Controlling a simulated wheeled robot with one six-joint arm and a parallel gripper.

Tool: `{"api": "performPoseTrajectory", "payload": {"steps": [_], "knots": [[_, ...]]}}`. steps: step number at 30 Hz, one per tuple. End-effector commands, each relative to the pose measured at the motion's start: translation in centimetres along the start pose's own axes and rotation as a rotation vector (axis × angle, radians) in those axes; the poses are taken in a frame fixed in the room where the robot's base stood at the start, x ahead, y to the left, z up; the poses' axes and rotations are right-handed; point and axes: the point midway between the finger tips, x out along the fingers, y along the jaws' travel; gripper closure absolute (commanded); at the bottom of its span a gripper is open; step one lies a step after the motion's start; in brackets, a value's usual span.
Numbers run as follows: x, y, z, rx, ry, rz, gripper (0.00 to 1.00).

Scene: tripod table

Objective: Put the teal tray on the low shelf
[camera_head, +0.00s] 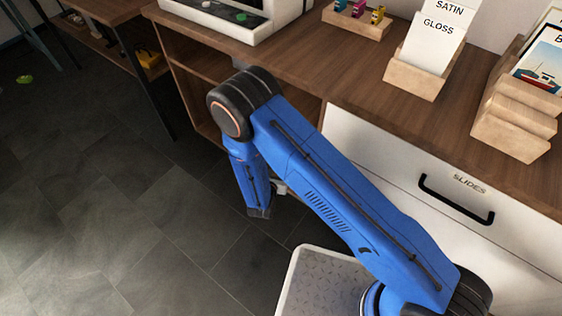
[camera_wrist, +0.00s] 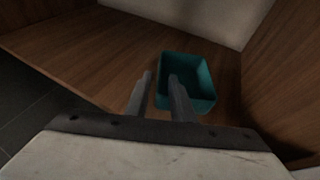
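The teal tray (camera_wrist: 204,77) is an open box standing on a wooden shelf board (camera_wrist: 95,65), in the wrist view. My gripper (camera_wrist: 160,75) has its two grey fingers apart. The left finger is outside the tray's left side and the right finger overlaps the tray's inside, so the left wall shows between them. I cannot tell whether either finger touches the wall. In the head view my blue arm reaches down beside the open shelving (camera_head: 202,92) under the counter. My fingers and the tray are hidden there.
A wooden side panel (camera_wrist: 282,75) stands close right of the tray, with a pale wall (camera_wrist: 190,18) behind. The board is bare to the left. A white drawer front (camera_head: 400,180) with a black handle is right of the shelving. The dark tiled floor (camera_head: 110,210) is mostly clear.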

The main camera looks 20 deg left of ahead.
Motion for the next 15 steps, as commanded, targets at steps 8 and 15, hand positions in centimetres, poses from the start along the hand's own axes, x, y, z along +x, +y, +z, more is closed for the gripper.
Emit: {"api": "performPoseTrajectory", "payload": {"steps": [8, 15], "knots": [[-3.5, 0.0, 0.0, 0.000, 0.000, 0.000, 0.78], [-4.1, 0.0, 0.0, 0.001, -0.001, 0.000, 0.78]]}}
